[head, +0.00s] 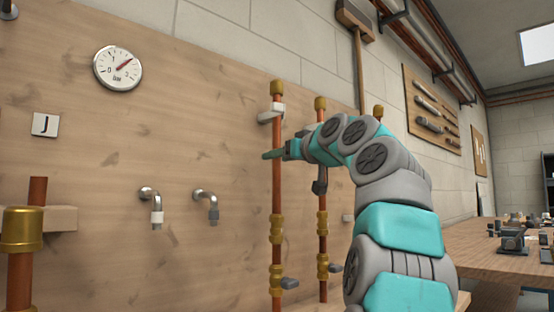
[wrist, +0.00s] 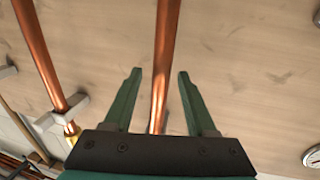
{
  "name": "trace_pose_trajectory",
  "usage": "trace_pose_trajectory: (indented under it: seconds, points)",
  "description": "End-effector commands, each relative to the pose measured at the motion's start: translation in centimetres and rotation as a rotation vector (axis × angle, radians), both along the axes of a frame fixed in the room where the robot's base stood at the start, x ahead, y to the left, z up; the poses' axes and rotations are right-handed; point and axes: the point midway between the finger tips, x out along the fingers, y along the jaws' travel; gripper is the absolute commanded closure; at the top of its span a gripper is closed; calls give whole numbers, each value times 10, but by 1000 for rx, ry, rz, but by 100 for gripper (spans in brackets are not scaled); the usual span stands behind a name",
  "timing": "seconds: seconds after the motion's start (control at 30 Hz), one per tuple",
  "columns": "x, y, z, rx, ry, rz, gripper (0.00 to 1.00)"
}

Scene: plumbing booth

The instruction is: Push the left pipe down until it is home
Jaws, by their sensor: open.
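The left pipe (head: 277,190) of the row on the wooden panel is an upright copper tube. It has a brass cap on top, a pale clip (head: 271,113) on its upper part and brass fittings (head: 276,275) low down. My gripper (head: 272,155) is at its upper half, below the clip. In the wrist view the pipe (wrist: 167,40) runs between the two open green fingers of my gripper (wrist: 160,74), with a visible gap on each side. Whether the lower end is seated in the fitting cannot be told.
A second copper pipe (head: 322,215) stands close to the right, and shows left in the wrist view (wrist: 42,60). A third is partly behind my arm. Two taps (head: 152,205) and a gauge (head: 118,68) are on the panel. A brass-fitted pipe (head: 22,230) stands at the near left.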

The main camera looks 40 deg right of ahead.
Motion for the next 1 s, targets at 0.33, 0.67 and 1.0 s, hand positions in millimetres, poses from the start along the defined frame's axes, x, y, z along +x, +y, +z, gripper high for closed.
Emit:
trace_pose_trajectory:
  seconds: [0.33,0.67,1.0]
  points:
    - [-52,8,1,-1,-4,2,43]
    - [-62,8,0,-1,0,1,43]
    - [-62,8,0,-1,-1,1,43]
